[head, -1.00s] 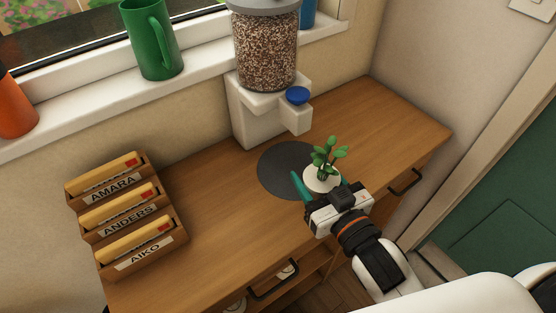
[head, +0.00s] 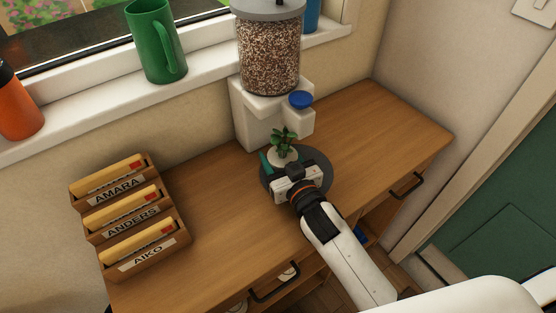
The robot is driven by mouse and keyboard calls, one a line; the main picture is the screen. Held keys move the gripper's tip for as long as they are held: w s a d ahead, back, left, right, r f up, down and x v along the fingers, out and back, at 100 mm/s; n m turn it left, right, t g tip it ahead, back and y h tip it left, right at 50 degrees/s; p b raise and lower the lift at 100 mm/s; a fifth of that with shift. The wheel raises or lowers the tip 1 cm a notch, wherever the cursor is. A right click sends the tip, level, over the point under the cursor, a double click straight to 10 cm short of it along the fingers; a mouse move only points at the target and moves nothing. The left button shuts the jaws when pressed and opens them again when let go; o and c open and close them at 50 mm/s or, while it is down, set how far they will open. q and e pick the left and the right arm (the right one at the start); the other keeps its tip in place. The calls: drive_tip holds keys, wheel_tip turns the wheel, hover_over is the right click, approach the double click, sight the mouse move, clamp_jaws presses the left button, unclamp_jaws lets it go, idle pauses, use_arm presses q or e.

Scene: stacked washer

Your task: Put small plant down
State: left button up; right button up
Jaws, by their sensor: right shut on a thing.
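The small plant (head: 284,140) has green leaves and sits in a pale round pot (head: 281,156). In the head view it is in front of the white dispenser, over the dark round mat (head: 319,165). My right gripper (head: 283,164) comes from the front right and is shut on the plant's pot, with a teal finger showing at its left. The gripper hides the pot's lower part and much of the mat, so I cannot tell whether the pot touches the mat. My left gripper is not in view.
A dispenser (head: 269,60) full of pellets stands behind the plant, with a blue knob (head: 301,100). A wooden file rack (head: 165,240) stands at the left of the wooden counter (head: 385,125). A green mug (head: 150,45) and an orange bottle (head: 18,105) stand on the sill. The counter's right part is clear.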

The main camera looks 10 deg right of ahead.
drive_tip(key=shift+w+f, duration=0.2)
drive_tip(key=shift+f, duration=0.5)
drive_tip(key=shift+f, duration=0.2)
drive_tip(key=o, duration=1.1)
drive_tip(key=shift+c, duration=0.2)
drive_tip(key=shift+r, duration=0.1)
